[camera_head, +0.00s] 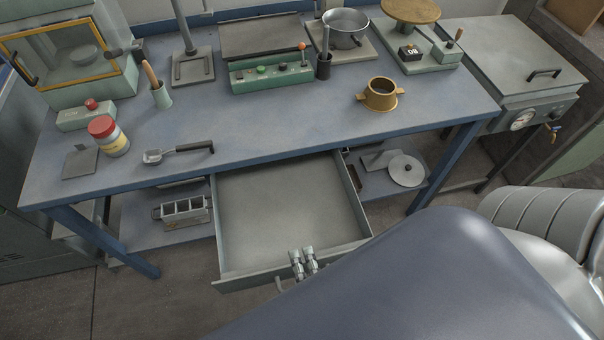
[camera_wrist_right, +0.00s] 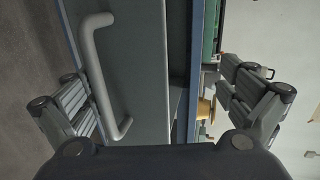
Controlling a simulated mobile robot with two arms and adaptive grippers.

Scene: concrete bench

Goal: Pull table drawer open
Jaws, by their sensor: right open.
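The table drawer (camera_head: 290,205) is pulled well out from under the blue-framed bench and looks empty inside. Its grey-green front also shows in the right wrist view (camera_wrist_right: 138,60). A pale bar handle (camera_wrist_right: 92,70) is on that front, and a bit of it shows in the head view (camera_head: 280,285). My right gripper (camera_head: 303,262) is at the drawer's front edge. In the right wrist view its fingers are spread wide, with the handle between them, nearer the left finger. I cannot tell whether a finger touches the handle. My left gripper is not in view.
The bench top (camera_head: 270,130) holds a red-lidded jar (camera_head: 110,138), a ladle (camera_head: 178,152), a brass cup (camera_head: 380,94) and a green control box (camera_head: 272,72). A lower shelf (camera_head: 150,232) flanks the drawer. A grey cabinet (camera_head: 515,60) stands at right.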

